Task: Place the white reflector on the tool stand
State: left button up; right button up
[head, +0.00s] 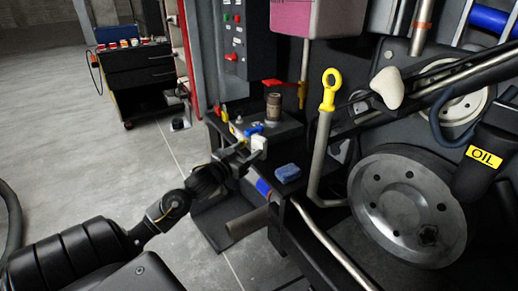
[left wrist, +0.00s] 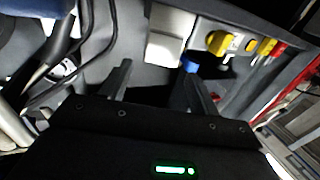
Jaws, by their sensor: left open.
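A small white block-like piece, which looks like the white reflector (head: 258,142), sits at the front edge of a dark stand, likely the tool stand (head: 287,132). In the left wrist view the white reflector (left wrist: 165,49) lies just beyond and between the fingertips. My left gripper (head: 243,154) reaches in from the left, close to it. Its two fingers (left wrist: 160,82) are apart with nothing between them. I cannot tell whether a finger touches the piece. My right gripper is not in view.
Yellow- and blue-handled items (left wrist: 219,43) lie beside the white piece. A blue sponge-like block (head: 287,172) sits to its right. A yellow-topped dipstick tube (head: 329,92) and large metal pulley (head: 407,205) stand further right. A black tool cart (head: 137,76) is at the back left.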

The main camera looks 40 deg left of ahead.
aim_at(257, 141)
pick_arm(q)
jog(key=shift+w+a, duration=0.1)
jog(key=shift+w, duration=0.35)
jog(key=w, duration=0.3)
jog(key=shift+w+a+b, duration=0.25)
jog(key=shift+w+b, duration=0.05)
jog(key=shift+w+r, duration=0.1)
jog(key=shift+w, duration=0.2)
jog(key=c, duration=0.8)
jog(key=shift+c, duration=0.3)
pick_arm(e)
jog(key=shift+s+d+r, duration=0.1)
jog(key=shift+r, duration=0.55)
